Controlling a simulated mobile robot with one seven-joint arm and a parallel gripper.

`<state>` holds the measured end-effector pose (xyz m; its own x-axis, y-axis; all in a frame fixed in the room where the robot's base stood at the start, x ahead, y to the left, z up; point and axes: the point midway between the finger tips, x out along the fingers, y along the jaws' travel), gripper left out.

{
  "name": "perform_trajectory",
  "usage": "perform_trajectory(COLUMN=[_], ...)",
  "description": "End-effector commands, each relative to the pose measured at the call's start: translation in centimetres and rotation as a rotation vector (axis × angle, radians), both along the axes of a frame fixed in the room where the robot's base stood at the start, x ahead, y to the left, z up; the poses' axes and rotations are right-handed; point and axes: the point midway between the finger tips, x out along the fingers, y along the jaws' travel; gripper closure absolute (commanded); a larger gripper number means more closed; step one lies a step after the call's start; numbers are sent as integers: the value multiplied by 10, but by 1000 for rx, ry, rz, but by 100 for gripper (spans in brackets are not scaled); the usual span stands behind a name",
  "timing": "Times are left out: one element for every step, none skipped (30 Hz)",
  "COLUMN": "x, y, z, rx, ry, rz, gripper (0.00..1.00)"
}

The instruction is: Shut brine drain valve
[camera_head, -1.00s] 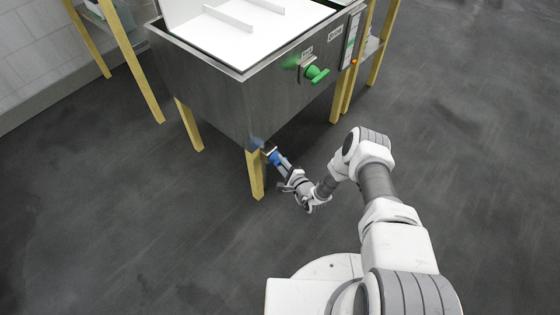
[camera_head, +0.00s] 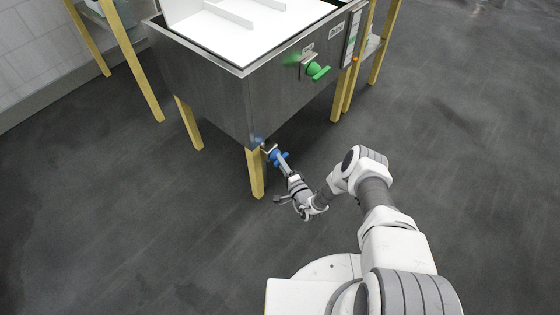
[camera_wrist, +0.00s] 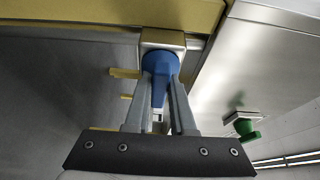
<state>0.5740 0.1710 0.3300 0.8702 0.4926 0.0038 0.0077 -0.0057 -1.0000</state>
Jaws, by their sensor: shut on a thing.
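The blue drain valve handle (camera_head: 279,156) sits low at the near corner of the steel brine tank (camera_head: 235,105), by the top of a yellow leg. In the wrist view the blue handle (camera_wrist: 158,72) stands before a metal valve bracket (camera_wrist: 163,40). My gripper (camera_head: 284,164) reaches it from the lower right. In the wrist view my gripper (camera_wrist: 160,88) has its two grey fingers shut on the blue handle, one on each side. The fingers hide part of the handle's lower end.
A green handle (camera_head: 319,72) sticks out of the tank's front, with labels and a panel (camera_head: 352,33) beside it. Yellow legs (camera_head: 256,175) hold the tank up. A white lid (camera_head: 240,30) lies on top. The dark floor in front is clear.

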Motion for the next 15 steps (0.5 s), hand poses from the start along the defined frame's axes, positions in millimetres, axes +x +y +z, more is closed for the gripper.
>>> perform_trajectory(x=[0, 0, 0, 0, 0, 0, 0, 0, 0, 0, 0, 0, 0, 0, 0], y=[0, 0, 0, 0, 0, 0, 0, 0, 0, 0, 0, 0, 0, 0, 0], z=[0, 0, 0, 0, 0, 0, 0, 0, 0, 0, 0, 0, 0, 0, 0], rx=[-3, -5, -5, -5, -5, -5, -5, -5, -5, -5, -5, -5, -5, -5, -5], ry=[-4, -5, -7, -7, -7, -7, -7, -7, -7, -7, -7, -7, -7, -7, -6], rz=[0, 0, 0, 0, 0, 0, 0, 0, 0, 0, 0, 0, 1, 1, 1], gripper=[100, 100, 100, 100, 100, 100, 100, 100, 100, 100, 100, 100, 72, 67, 60])
